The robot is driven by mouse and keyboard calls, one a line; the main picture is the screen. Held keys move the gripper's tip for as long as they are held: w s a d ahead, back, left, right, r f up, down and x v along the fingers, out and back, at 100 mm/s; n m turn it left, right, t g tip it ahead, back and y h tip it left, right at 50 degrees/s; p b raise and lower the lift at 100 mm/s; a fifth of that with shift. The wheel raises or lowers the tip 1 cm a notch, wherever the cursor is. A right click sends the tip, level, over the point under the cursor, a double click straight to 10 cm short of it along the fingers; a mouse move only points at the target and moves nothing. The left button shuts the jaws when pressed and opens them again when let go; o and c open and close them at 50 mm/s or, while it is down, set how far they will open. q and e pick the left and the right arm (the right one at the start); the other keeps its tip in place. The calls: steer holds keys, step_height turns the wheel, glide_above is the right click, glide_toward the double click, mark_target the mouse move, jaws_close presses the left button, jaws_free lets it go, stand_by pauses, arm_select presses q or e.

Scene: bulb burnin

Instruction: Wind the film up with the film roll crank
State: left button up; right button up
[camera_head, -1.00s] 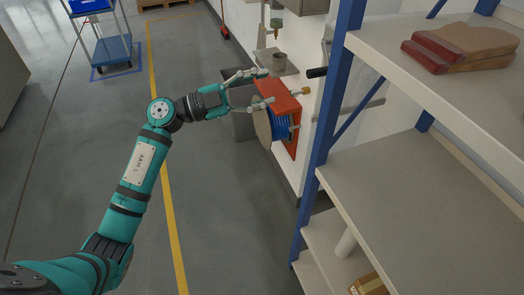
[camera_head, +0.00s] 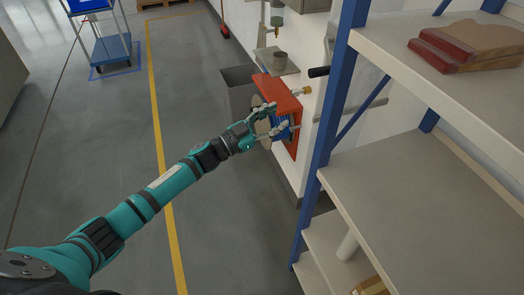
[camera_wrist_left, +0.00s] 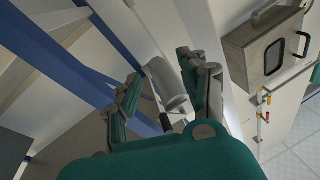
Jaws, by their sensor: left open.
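A crank with a black handle (camera_head: 318,72) sticks out from the white wall beside the blue shelf upright in the head view. A translucent film sheet (camera_head: 366,82) hangs behind the upright, partly hidden. My left gripper (camera_head: 275,122) is open and empty, below and left of the handle in the picture, in front of the orange hose reel. In the left wrist view, a pale roll (camera_wrist_left: 166,84) lies beyond the open fingers (camera_wrist_left: 162,78), with a short dark handle (camera_wrist_left: 165,122) below it. I cannot tell whether that is the same handle. My right gripper is out of view.
The orange box (camera_head: 277,91) with a blue hose is partly behind my left fingers. A grey bin (camera_head: 240,90) stands beside it. The shelf unit (camera_head: 425,185) fills the right.

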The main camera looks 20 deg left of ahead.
arm_select(q)
steer(key=a+f+n+y, duration=0.2)
steer(key=f, duration=0.6)
steer(key=w+a+f+n+g+y, duration=0.1)
steer(key=a+f+n+y, duration=0.1)
steer(key=f, duration=0.6)
steer(key=shift+a+g+y, duration=0.2)
steer(key=shift+g+y, duration=0.1)
steer(key=shift+y, duration=0.3)
